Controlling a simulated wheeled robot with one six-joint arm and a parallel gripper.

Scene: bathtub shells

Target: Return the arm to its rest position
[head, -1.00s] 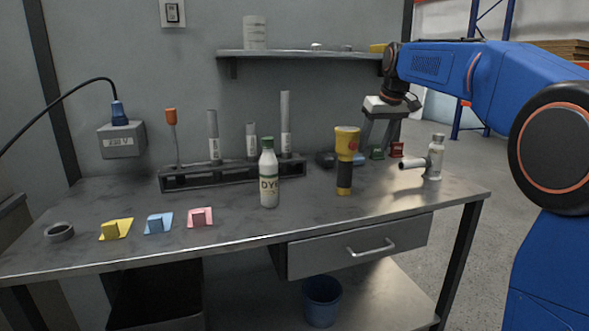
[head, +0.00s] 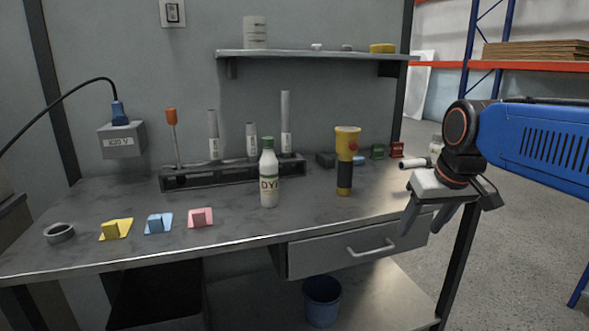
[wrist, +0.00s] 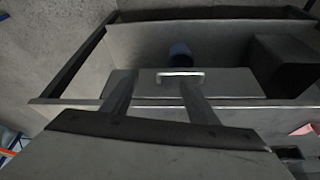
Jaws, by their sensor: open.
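My gripper (head: 423,219) is at the right front corner of the workbench (head: 250,222) in the head view, pointing down with its two fingers apart and nothing between them. My blue arm reaches in from the right edge. In the wrist view the spread fingers (wrist: 155,95) show in front of the drawer with its handle (wrist: 180,73). I cannot tell the exact gap between the fingers and the bench edge.
A yellow flashlight (head: 346,160) and a white bottle with a green cap (head: 268,175) stand on the bench. A blue bin (head: 322,300) stands below. Open floor lies to the right.

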